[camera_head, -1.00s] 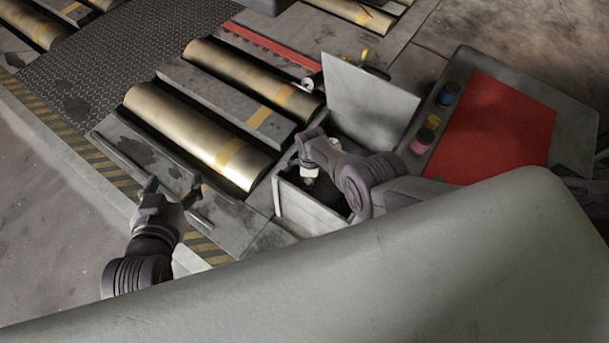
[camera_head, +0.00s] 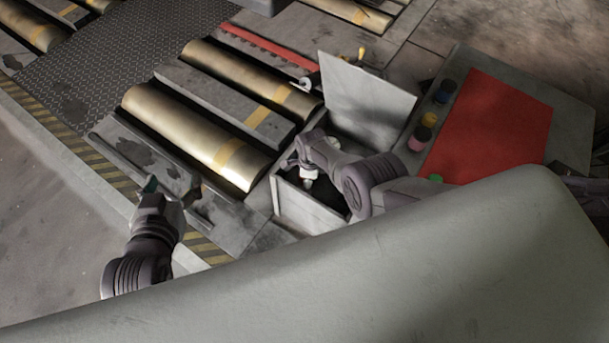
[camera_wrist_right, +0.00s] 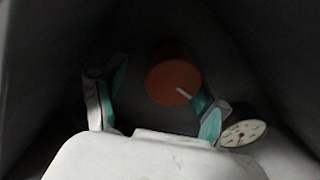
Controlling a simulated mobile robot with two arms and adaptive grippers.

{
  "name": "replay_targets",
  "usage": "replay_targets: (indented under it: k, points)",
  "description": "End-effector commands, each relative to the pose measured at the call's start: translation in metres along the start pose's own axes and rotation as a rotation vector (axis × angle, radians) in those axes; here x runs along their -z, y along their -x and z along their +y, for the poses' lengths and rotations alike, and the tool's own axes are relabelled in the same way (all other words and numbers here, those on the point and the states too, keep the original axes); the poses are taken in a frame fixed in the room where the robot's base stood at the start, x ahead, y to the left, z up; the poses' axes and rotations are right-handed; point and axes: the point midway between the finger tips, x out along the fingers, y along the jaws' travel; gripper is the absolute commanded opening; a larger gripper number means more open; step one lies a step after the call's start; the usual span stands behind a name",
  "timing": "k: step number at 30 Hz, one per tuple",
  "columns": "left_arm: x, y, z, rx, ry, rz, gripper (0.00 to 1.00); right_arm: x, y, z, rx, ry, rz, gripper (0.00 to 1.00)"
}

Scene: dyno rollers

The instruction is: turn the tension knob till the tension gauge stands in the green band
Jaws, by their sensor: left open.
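The orange-red tension knob (camera_wrist_right: 173,80) with a white pointer mark shows in the right wrist view. My right gripper (camera_wrist_right: 158,98) has its teal-padded fingers apart, one on each side of the knob's near end; I cannot tell if they touch it. The round tension gauge (camera_wrist_right: 243,133) with a pale face lies at the lower right; its needle and bands are too small and dark to read. My left gripper (camera_head: 172,190) is open and empty beside the rollers.
The box's raised lid (camera_head: 365,98) stands behind my right arm. A grey tray or bench with a red mat (camera_head: 490,125) and several small coloured pots (camera_head: 429,119) lies to the right. Brass rollers (camera_head: 195,138) lie to the left of the box. Dark box walls close in around my right gripper.

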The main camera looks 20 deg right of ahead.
Motion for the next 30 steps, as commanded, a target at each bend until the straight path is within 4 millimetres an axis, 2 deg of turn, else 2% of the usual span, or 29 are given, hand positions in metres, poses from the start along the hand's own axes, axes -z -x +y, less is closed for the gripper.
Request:
replay_targets:
  k: [14, 20, 30]
  points:
    - [0.0, 0.0, 0.0, 0.0, 0.0, 0.0, 0.73, -0.005, 0.008, -0.004, 0.009, 0.001, -0.009, 0.74]
    - [0.0, 0.0, 0.0, 0.0, 0.0, 0.0, 0.73, -0.004, 0.024, -0.003, 0.011, 0.0, -0.008, 0.74]
    - [-0.001, 0.0, 0.0, 0.0, 0.0, 0.0, 0.73, -0.002, 0.066, 0.0, 0.01, -0.005, -0.007, 0.74]
